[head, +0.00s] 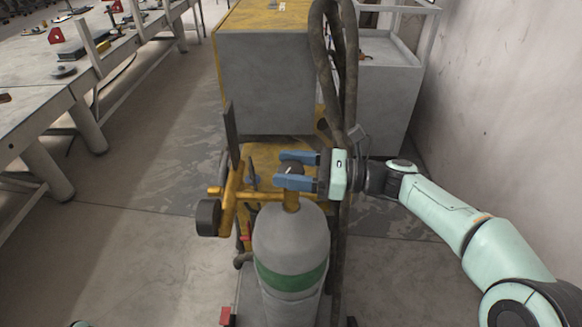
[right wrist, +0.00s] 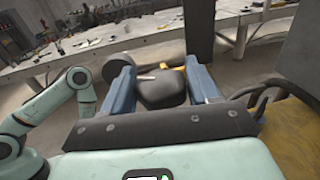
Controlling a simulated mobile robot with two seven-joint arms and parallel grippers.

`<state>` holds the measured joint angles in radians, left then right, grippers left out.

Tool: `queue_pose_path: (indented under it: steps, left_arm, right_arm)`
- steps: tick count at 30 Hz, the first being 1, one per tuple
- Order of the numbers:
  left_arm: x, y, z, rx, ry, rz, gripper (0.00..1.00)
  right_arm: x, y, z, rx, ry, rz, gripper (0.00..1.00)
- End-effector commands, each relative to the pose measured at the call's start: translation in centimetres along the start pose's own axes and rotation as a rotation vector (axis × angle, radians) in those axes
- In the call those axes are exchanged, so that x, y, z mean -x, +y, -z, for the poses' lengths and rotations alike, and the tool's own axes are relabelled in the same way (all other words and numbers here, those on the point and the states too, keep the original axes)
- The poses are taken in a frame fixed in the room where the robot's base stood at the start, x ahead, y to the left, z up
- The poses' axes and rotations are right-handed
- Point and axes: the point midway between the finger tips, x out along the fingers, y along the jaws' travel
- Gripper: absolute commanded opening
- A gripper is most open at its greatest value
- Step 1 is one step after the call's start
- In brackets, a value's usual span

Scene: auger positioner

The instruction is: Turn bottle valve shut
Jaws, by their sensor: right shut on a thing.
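The gas bottle (head: 290,245) is a grey cylinder with a green band, standing upright in the middle of the head view. Its valve has a dark knob (head: 290,169) on a brass neck (head: 291,200). My right gripper (head: 296,170) reaches in from the right, with its blue fingers on the far and near sides of the knob. In the right wrist view the knob (right wrist: 160,88) sits between the two fingers (right wrist: 162,86), which are shut on it. My left gripper is not in view; part of my left arm shows in the right wrist view.
A yellow cart frame (head: 230,190) with a dark wheel-like part (head: 208,217) stands left of the bottle. Dark hoses (head: 340,70) hang behind the gripper. A large grey and yellow cabinet (head: 265,85) stands behind. Workbenches (head: 90,75) are at the left; floor between is clear.

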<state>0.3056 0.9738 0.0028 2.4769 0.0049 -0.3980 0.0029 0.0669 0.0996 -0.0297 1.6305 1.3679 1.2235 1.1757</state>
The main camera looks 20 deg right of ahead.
Motion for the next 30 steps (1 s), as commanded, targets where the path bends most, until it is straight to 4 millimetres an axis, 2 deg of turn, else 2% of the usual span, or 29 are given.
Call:
queue_pose_path:
  steps: [23, 24, 25, 30]
  left_arm:
    - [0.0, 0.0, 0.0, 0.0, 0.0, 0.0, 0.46]
    - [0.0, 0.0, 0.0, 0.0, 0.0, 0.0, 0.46]
    - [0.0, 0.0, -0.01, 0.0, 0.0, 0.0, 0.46]
    - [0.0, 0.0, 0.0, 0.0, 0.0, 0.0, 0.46]
  right_arm:
    - [0.04, -0.02, 0.03, 0.0, 0.001, 0.001, 0.29]
    - [0.04, -0.02, 0.03, 0.0, 0.001, 0.001, 0.69]
    - [0.04, -0.02, 0.03, 0.0, 0.001, 0.001, 0.77]
    - [0.03, -0.01, 0.02, 0.0, 0.001, 0.0, 0.77]
